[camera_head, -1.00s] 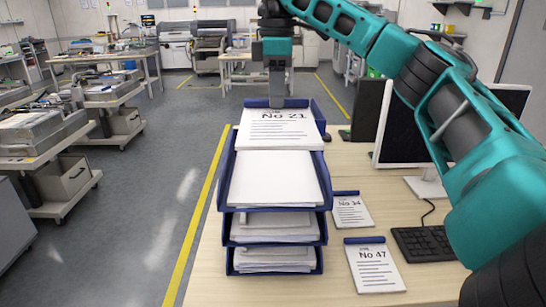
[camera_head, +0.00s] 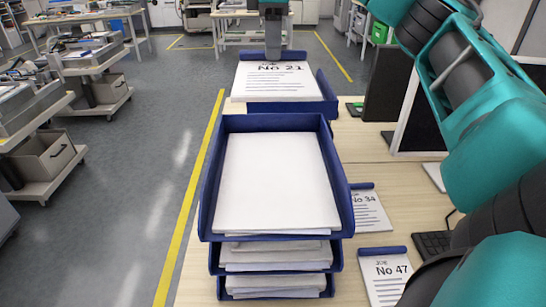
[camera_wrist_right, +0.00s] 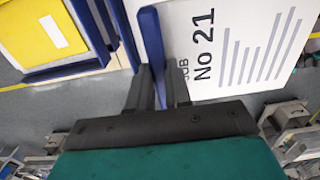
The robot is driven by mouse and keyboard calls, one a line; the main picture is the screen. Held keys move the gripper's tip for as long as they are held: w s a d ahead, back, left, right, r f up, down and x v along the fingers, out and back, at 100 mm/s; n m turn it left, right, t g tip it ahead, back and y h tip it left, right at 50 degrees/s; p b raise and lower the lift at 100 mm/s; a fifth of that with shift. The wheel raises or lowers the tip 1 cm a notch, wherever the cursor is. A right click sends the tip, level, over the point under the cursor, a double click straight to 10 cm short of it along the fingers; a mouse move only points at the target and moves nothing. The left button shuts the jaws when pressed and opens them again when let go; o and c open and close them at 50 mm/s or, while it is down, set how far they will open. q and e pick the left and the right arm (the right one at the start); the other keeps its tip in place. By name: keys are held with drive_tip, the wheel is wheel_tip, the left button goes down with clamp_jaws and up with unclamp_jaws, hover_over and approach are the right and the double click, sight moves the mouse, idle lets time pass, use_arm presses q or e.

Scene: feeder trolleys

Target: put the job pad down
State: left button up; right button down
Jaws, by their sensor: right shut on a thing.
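The job pad marked No 21 (camera_head: 275,82) is a white pad with a blue binding strip. My right gripper (camera_head: 273,57) is shut on that strip at the pad's far edge. In the right wrist view the fingers (camera_wrist_right: 160,92) pinch the blue strip, and the printed pad (camera_wrist_right: 225,45) extends to the upper right. The pad is over a blue tray (camera_head: 290,108) behind the front tray stack; I cannot tell if it touches it. My left gripper is not in view.
A stack of blue trays (camera_head: 211,190) with white paper stands in front on the wooden table (camera_head: 358,150). Pads No 34 (camera_head: 368,212) and No 47 (camera_head: 385,278) lie to its right, near a keyboard (camera_head: 432,243) and monitors. Trolleys stand across the floor at left.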

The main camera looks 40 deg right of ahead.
drive_tip(key=shift+w+d, duration=0.1)
drive_tip(key=shift+w, duration=0.05)
drive_tip(key=shift+f, duration=0.4)
wheel_tip(320, 180, down, 14)
drive_tip(key=b, duration=0.6)
drive_tip(key=shift+r, duration=0.15)
drive_tip(key=shift+f, duration=2.65)
drive_tip(key=shift+f, duration=0.1)
drive_tip(key=c, duration=1.1)
unclamp_jaws()
drive_tip(key=shift+o, duration=0.2)
wheel_tip(320, 180, up, 12)
drive_tip(key=p, duration=0.2)
drive_tip(key=shift+p, duration=0.35)
